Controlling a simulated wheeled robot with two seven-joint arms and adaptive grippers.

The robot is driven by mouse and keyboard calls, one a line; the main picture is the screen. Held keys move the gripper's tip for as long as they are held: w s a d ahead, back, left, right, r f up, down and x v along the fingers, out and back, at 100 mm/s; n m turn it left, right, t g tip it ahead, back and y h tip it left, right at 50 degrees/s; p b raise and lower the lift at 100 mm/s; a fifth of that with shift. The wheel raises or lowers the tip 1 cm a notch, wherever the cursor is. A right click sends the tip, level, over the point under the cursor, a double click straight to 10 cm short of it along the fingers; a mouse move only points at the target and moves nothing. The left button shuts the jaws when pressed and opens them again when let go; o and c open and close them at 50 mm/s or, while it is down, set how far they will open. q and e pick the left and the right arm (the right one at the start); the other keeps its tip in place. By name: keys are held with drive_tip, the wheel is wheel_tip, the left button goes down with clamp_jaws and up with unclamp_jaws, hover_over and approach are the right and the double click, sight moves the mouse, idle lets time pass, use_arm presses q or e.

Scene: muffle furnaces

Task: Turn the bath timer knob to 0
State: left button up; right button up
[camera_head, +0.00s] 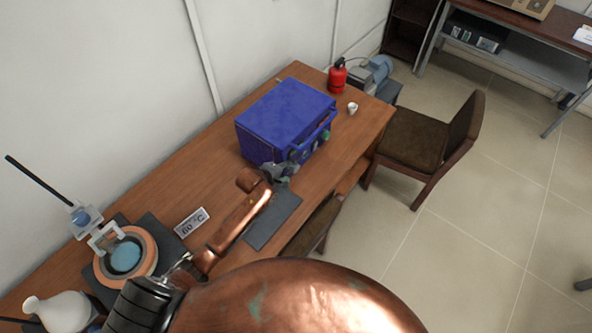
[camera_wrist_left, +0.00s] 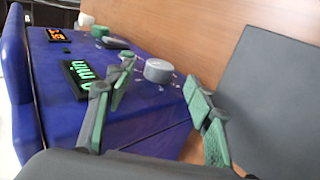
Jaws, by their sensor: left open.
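The blue box-shaped device (camera_head: 285,110) stands on the wooden table, and its front panel also shows in the left wrist view (camera_wrist_left: 150,125). A round pale grey knob (camera_wrist_left: 158,70) with small marks around it sits on that panel, beside a green lit display (camera_wrist_left: 80,75) reading "min". My left gripper (camera_head: 281,172) is open at the device's front, and in the left wrist view its fingers (camera_wrist_left: 161,76) appear on either side of the knob. I cannot tell if they touch it. The knob's setting is not readable. My right gripper is not in view.
An orange-rimmed round vessel (camera_head: 126,257), a "60 °C" sign (camera_head: 191,222) and a white bottle (camera_head: 62,310) are at the left. A dark flat mat (camera_head: 272,221) lies below my gripper. A white cup (camera_head: 352,108) and red extinguisher (camera_head: 337,76) stand right of the device.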

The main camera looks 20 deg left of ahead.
sight(294, 170)
use_arm(q)
drive_tip(key=shift+x, duration=2.75)
drive_tip(key=shift+a, duration=0.1)
drive_tip(key=shift+c, duration=0.3)
drive_tip(key=shift+f+b, duration=0.1)
drive_tip(key=shift+b, duration=0.2)
drive_tip(key=c, duration=1.1)
